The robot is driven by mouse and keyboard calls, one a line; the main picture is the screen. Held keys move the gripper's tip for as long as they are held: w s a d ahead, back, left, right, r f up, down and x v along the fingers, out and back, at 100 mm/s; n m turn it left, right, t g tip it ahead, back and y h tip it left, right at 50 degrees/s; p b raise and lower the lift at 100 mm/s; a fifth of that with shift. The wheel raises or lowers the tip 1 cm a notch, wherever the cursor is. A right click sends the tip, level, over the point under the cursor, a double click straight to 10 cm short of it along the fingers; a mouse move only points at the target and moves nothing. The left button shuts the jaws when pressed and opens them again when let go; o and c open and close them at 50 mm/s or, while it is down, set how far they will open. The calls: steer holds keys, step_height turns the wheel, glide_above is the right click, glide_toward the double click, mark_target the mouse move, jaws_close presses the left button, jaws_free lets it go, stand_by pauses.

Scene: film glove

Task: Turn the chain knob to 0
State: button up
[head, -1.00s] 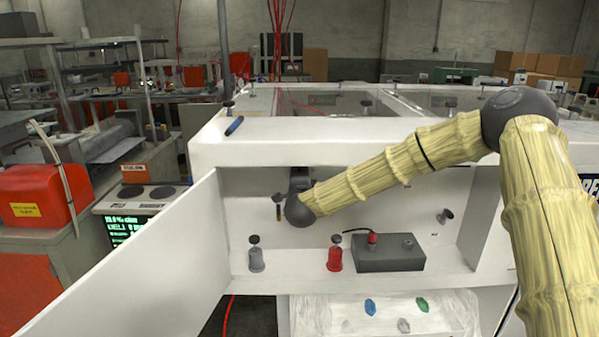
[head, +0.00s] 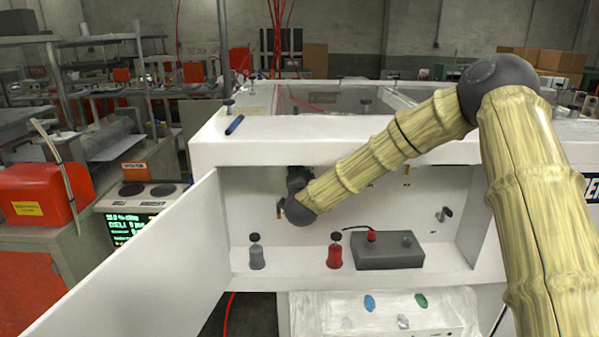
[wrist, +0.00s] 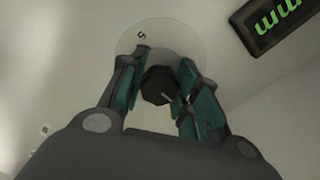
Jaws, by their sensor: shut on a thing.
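The chain knob appears in the wrist view as a dark faceted knob (wrist: 157,85) on a pale round dial plate (wrist: 143,38). A pale pointer line shows on it, and a small dark mark stands near the top of the plate. My gripper (wrist: 162,80) is shut on the knob, one teal-padded finger on each side. The number under the pointer is not readable. In the head view my gripper (head: 281,207) is at the back wall of the white cabinet, left of my wrist joint, and the knob is hidden there.
The cabinet's open door (head: 150,262) stands on the left. On its floor stand a grey knobbed fixture (head: 256,256), a red one (head: 334,256) and a grey box (head: 388,255). A dark display with green characters (wrist: 282,20) is beside the dial.

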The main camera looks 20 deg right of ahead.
steer(key=shift+f, duration=0.1)
steer(key=o, duration=1)
steer(key=shift+a, duration=0.1)
steer(key=v, duration=1.2)
